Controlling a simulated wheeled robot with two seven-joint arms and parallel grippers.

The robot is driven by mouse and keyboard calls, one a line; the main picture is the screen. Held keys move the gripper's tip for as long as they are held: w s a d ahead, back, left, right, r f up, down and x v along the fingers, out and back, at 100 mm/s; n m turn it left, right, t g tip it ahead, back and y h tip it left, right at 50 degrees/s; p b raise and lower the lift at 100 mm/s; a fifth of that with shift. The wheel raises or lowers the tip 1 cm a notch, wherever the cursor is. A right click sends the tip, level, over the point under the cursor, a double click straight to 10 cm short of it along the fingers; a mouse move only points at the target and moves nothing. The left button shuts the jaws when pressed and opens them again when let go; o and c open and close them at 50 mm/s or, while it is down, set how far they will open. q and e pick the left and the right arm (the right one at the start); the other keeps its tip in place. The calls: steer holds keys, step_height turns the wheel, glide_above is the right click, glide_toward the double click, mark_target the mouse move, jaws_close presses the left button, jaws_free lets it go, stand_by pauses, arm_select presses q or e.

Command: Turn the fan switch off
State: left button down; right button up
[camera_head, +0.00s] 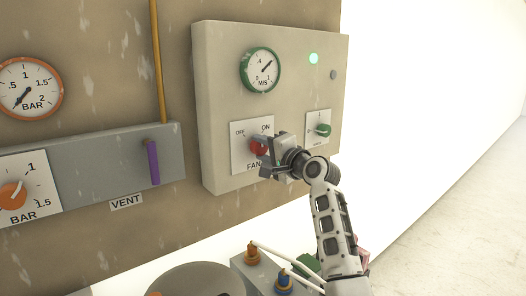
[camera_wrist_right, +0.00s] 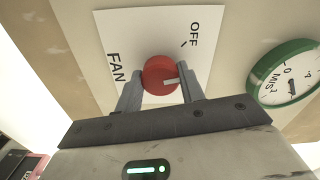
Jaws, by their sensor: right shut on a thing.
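The fan switch is a red round knob (camera_head: 257,146) on a white plate (camera_head: 238,160) marked OFF, ON and FAN, low on the beige box. My right gripper (camera_head: 264,152) is at the knob and partly covers it. In the right wrist view the gripper (camera_wrist_right: 159,92) is shut on the red knob (camera_wrist_right: 158,72), one finger on each side. The knob's white mark points to the right in that view, away from the OFF tick. The ON label is hidden there. My left gripper is not in view.
The beige box (camera_head: 214,120) also has a green-rimmed M/S gauge (camera_head: 260,70), a lit green lamp (camera_head: 313,58) and a green knob (camera_head: 323,130) close right of my gripper. A purple VENT lever (camera_head: 153,162) is at left. Orange and blue fittings (camera_head: 283,281) are below.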

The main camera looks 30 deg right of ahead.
steer(key=n+b, duration=0.1)
steer(key=n, duration=0.5)
steer(key=shift+f+n, duration=0.15)
steer(key=shift+n, duration=0.25)
stand_by(0.4)
steer(key=o, duration=1)
steer(key=shift+c, duration=0.2)
steer(key=shift+s, duration=0.15)
steer(key=s+d+b, duration=0.1)
steer(key=s+b, duration=0.1)
steer(key=s, duration=1.3)
steer(key=shift+s+d, duration=0.15)
steer(key=shift+s, duration=0.2)
